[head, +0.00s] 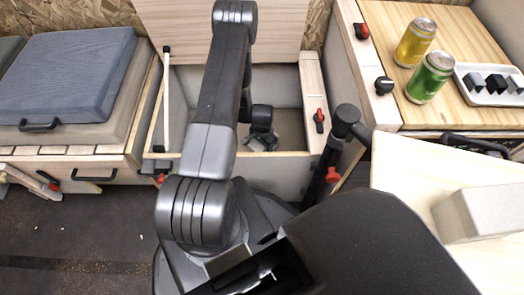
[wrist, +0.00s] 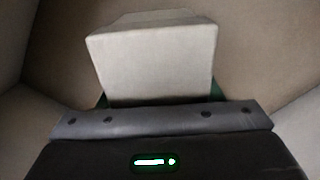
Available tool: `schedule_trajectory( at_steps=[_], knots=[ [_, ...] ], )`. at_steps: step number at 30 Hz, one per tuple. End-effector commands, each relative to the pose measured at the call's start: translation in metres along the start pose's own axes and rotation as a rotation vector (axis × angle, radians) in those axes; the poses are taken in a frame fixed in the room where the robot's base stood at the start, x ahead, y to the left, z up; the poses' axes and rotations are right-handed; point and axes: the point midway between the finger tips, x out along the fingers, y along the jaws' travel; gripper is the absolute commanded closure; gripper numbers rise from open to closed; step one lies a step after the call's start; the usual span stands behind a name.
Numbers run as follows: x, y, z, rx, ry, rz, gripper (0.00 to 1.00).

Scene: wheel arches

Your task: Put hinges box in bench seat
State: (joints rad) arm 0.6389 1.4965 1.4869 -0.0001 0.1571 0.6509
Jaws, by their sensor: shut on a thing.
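The bench seat (head: 283,88) is an open bin with pale grey inner walls, and its wooden lid (head: 275,25) stands raised behind it. My gripper (head: 260,143) is down inside the bin, in its middle part. In the wrist view my gripper (wrist: 158,105) is shut on a plain off-white box (wrist: 152,65), which I take to be the hinges box; no label shows on it. The bin's walls and brown floor surround the box there. In the head view the held box is mostly hidden by my gripper. I cannot tell whether it touches the floor.
A white stick (head: 166,100) stands at the bin's left edge. A cushioned bench (head: 75,75) is at left. On the right are a yellow can (head: 415,43), a green can (head: 429,78) and a white tray (head: 470,77). A grey block (head: 480,213) sits on the pale table at front right.

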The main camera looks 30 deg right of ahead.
Motion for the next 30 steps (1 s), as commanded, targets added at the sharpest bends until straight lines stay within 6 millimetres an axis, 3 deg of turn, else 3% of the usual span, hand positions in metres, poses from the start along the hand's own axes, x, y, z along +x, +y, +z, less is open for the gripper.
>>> schedule_trajectory(
  at_steps=[8, 20, 21, 23, 24, 30],
  knots=[
    [0.036, 0.000, 0.001, -0.001, -0.001, 0.001, 0.73],
    [0.041, 0.000, 0.000, -0.001, 0.000, 0.000, 0.73],
    [0.040, 0.000, 0.000, -0.001, 0.000, 0.000, 0.35],
    [0.039, 0.000, 0.001, -0.001, -0.001, 0.000, 0.23],
    [0.039, 0.000, 0.001, -0.001, -0.001, 0.000, 0.19],
    [0.039, 0.000, 0.001, -0.001, -0.001, 0.000, 0.19]
  ],
)
